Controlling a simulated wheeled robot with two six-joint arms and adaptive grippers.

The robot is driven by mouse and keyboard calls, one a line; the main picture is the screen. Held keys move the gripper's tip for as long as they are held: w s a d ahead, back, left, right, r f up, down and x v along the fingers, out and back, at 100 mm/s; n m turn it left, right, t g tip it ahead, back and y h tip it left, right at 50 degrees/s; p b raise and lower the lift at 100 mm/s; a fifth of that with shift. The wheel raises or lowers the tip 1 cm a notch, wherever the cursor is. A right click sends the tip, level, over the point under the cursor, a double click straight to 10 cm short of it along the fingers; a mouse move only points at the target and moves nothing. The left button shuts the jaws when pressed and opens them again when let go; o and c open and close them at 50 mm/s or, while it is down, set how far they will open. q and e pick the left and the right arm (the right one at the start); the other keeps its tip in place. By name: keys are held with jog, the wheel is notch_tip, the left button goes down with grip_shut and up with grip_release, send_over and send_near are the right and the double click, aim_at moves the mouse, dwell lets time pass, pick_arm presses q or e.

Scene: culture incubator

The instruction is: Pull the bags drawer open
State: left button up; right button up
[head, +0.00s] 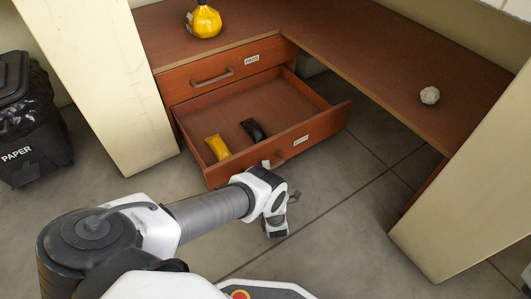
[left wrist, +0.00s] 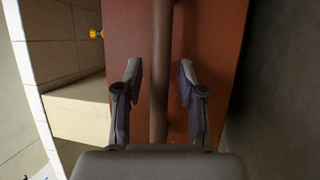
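The lower drawer (head: 322,119) stands pulled out from the desk, with a white label on its front too small to read. Its front also fills much of the left wrist view (left wrist: 215,40). A bar handle (left wrist: 160,30) runs up the middle of that front; in the head view only a bit shows beside my wrist. My left gripper (left wrist: 160,72) is open, with one finger on each side of the handle and a visible gap to both. In the head view my wrist hides most of the fingers. My right gripper is not in view.
A yellow item (head: 217,147) and a black item (head: 254,130) lie in the drawer. Above it is a shut drawer (head: 200,78) with a handle. A yellow flask (head: 204,20) and a crumpled white ball (head: 430,95) are on the desk. A paper bin (head: 30,150) stands left.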

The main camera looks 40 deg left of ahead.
pick_arm(q)
jog(key=v, duration=1.2)
jog(key=shift+s, duration=0.1)
